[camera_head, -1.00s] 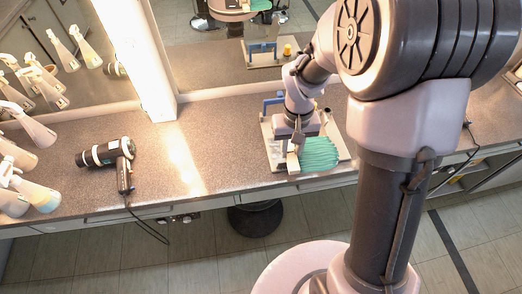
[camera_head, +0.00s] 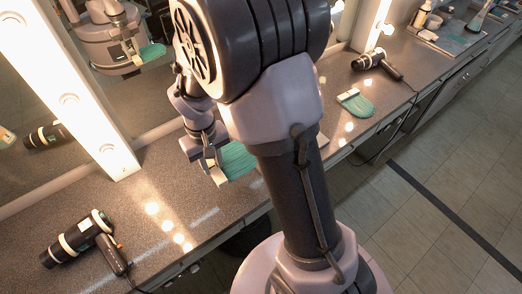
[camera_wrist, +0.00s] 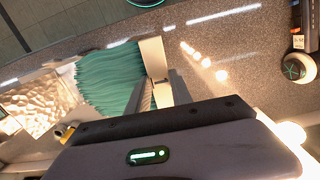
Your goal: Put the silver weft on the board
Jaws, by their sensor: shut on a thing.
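My gripper (camera_head: 208,166) is shut on the cream band of a teal wavy weft (camera_head: 238,161). It holds the weft over the counter, left of my column. In the wrist view the fingers (camera_wrist: 163,92) grip the cream band, and the teal strands (camera_wrist: 108,78) spread left. The board is mostly hidden behind my arm in the head view; a light edge (camera_head: 322,141) shows right of my column.
A black hairdryer (camera_head: 82,243) lies on the counter at front left, another (camera_head: 375,64) farther right. A second teal weft (camera_head: 356,102) lies on the counter near its edge. A tray (camera_head: 452,38) with bottles is at far right. Counter between the left hairdryer and gripper is clear.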

